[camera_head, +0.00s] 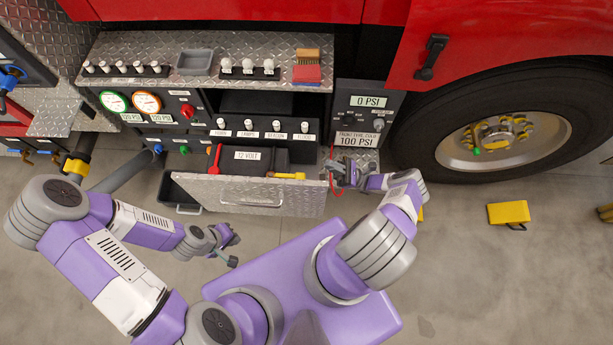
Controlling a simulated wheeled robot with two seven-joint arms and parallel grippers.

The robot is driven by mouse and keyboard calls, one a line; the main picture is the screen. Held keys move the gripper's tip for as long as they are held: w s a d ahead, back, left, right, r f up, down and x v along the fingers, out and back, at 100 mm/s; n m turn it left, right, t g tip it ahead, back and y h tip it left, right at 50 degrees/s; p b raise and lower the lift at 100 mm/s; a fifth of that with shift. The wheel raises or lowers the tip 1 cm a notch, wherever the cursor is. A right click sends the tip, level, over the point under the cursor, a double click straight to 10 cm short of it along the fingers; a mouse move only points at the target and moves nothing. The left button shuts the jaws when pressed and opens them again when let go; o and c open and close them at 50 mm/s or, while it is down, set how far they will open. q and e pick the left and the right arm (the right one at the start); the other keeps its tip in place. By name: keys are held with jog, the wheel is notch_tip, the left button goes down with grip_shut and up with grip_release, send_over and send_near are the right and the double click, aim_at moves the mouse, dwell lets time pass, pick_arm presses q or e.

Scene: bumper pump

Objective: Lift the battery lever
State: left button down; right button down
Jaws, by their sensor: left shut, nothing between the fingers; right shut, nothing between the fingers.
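The 12 volt battery box (255,156) sits in an open drawer (262,196) below the panel of switches. A red lever (215,159) stands upright at the box's left end. A yellow-handled lever (287,176) lies flat along the drawer near its front edge. I cannot tell which of them is the battery lever. My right gripper (338,172) is shut and empty at the drawer's right end, to the right of the yellow handle. My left gripper (230,250) is shut and empty above the floor, in front of the drawer and apart from both levers.
The diamond-plate shelf (130,50) above holds a grey tray (194,61), knobs and a brush (307,55). A gauge panel (355,110) stands to the right, beside the large wheel (500,140).

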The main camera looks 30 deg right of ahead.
notch_tip(320, 180, down, 28)
jog(key=b, duration=2.6)
jog(key=shift+w+r, duration=0.15)
jog(key=shift+r, duration=0.05)
jog(key=s+d+r+p+x, duration=0.1)
jog(key=p+x, duration=0.3)
jog(key=x, duration=0.8)
jog(key=shift+r, duration=0.8)
jog(key=shift+d, duration=0.1)
